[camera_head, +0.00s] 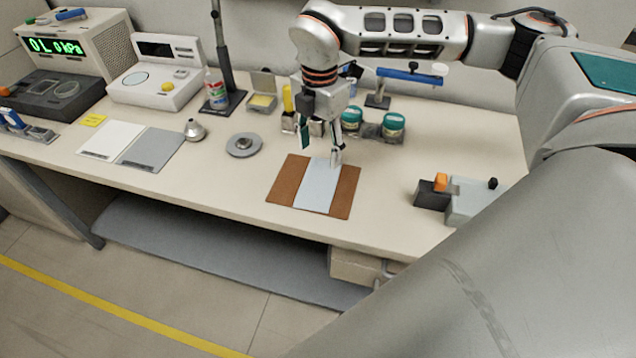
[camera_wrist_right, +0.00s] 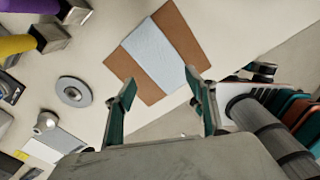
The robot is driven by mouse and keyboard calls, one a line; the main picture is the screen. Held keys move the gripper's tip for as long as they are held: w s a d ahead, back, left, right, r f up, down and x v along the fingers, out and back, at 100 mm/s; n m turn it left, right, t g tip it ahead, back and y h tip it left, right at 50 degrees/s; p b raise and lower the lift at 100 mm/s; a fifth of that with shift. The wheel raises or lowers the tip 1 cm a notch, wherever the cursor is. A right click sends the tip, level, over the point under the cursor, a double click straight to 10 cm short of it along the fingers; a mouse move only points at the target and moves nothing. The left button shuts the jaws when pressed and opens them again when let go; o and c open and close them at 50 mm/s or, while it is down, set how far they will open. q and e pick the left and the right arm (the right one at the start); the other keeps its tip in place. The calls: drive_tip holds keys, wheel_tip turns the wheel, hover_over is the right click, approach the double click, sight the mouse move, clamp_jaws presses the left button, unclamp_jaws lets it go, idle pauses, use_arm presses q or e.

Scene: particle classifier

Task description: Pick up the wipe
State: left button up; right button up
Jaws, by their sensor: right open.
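The wipe (camera_head: 318,187) is a pale blue-white strip lying flat across a brown mat (camera_head: 285,180) on the bench. In the right wrist view the wipe (camera_wrist_right: 155,52) lies on the brown mat (camera_wrist_right: 183,40), ahead of the fingers. My right gripper (camera_head: 321,153) is above the wipe's far end in the head view, pointing down. It is open, with nothing between its fingers (camera_wrist_right: 160,95) in the wrist view. I cannot tell how high the fingertips are above the wipe. My left gripper does not show.
Jars with teal lids (camera_head: 393,122) stand right behind the gripper. A grey round disc (camera_head: 244,145) and a small metal funnel (camera_head: 194,130) are to the left. A grey device with an orange knob (camera_head: 468,200) is to the right. The bench between mat and device is clear.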

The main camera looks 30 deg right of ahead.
sight(319, 183)
wheel_tip(319, 183, down, 4)
drive_tip(key=shift+b, duration=1.15)
wheel_tip(319, 183, down, 3)
drive_tip(key=shift+f+b, duration=0.15)
drive_tip(key=shift+b, duration=1)
drive_tip(key=shift+f, duration=0.9)
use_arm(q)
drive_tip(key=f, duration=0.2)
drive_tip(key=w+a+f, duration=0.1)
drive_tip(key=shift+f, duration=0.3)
